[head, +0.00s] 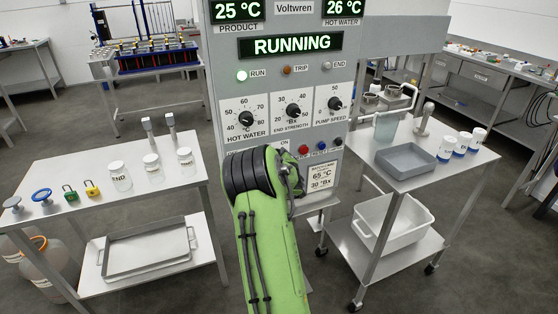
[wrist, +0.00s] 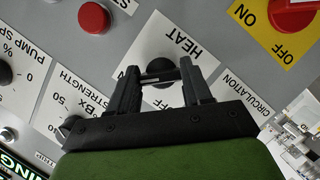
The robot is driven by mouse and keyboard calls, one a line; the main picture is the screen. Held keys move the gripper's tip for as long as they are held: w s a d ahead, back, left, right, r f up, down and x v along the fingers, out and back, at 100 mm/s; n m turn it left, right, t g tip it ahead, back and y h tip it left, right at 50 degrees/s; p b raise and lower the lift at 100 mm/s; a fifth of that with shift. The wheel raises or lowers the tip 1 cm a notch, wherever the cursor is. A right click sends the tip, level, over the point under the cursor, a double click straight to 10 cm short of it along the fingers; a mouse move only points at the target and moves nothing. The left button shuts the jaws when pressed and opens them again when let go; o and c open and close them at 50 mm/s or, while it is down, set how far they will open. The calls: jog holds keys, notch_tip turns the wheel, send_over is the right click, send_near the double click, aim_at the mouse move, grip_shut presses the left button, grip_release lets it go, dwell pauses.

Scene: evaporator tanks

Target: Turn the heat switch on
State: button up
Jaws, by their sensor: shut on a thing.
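The heat switch (wrist: 160,66) is a dark round knob on a white plate marked HEAT, seen upside down in the wrist view. Which mark the knob points to I cannot tell. In the head view my green arm covers the gripper and the heat switch on the grey control panel (head: 217,108).
Near the switch are a red button (wrist: 93,17), a yellow plate with a red knob (wrist: 292,12) and the CIRCULATION label (wrist: 250,97). The panel display (head: 291,44) reads RUNNING. Side tables stand left (head: 75,160) and right (head: 450,165) of the panel.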

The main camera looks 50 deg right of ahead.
jog(key=shift+f, duration=0.1)
dwell(0.5)
jog(key=o, duration=1)
jog(key=shift+o, duration=0.2)
jog(key=shift+s, duration=0.1)
jog(key=b+v, duration=0.1)
jog(key=v, duration=1.4)
jog(key=shift+s+a+r+b, duration=0.2)
jog(key=shift+r+b, duration=0.1)
jog(key=shift+b, duration=0.1)
